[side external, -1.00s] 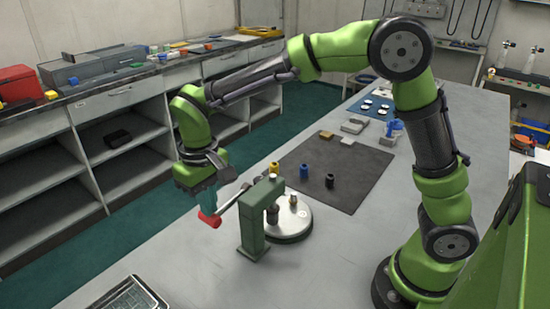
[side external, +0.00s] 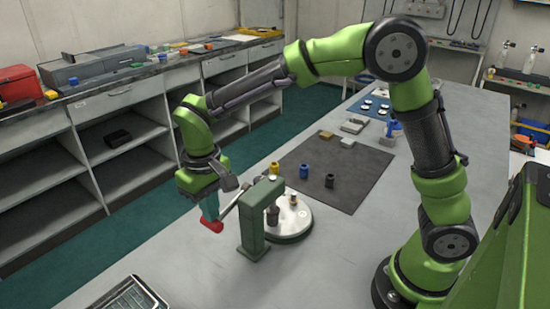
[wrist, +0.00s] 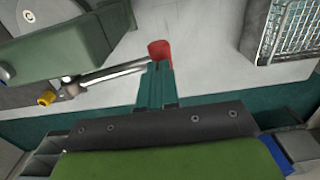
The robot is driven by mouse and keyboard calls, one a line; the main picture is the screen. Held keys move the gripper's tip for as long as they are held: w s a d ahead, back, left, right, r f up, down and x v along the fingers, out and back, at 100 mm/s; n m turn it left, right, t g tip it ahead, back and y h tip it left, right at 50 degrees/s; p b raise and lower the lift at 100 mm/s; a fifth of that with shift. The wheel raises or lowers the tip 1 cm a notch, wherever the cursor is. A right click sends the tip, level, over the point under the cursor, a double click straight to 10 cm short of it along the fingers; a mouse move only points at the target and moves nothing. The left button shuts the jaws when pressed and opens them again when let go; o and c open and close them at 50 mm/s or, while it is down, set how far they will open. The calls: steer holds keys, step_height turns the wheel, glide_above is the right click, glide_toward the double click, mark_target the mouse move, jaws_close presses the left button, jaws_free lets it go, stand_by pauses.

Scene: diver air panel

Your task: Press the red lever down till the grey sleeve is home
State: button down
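The lever has a red end (side external: 211,225) and a metal bar (side external: 228,205) running to a green stand (side external: 254,215). The bar slopes down toward the red end. My gripper (side external: 209,212) points down with its teal fingers shut, their tips against the top of the red end. In the wrist view the fingertips (wrist: 158,68) overlap the red end (wrist: 159,48), so the exact contact is hidden. A dark grey sleeve-like part (side external: 272,216) stands beside the green stand above a round metal plate (side external: 293,222); its seating is hidden.
A dark mat (side external: 335,170) holds yellow, blue and black fittings behind the stand. A metal-grid tray (side external: 130,295) lies at the front left; it also shows in the wrist view (wrist: 290,30). The bench between tray and stand is clear.

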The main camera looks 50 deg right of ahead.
steer(key=shift+d+f, duration=0.1)
steer(key=shift+f, duration=0.15)
stand_by(0.3)
step_height(320, 180, up, 12)
stand_by(1.7)
steer(key=shift+w+r, duration=0.1)
steer(key=s+d+m+t+y, duration=0.2)
steer(key=s+d+m+t, duration=0.2)
steer(key=s+d, duration=0.9)
steer(key=s+t, duration=0.3)
steer(key=shift+s+f, duration=0.15)
steer(key=shift+f, duration=0.1)
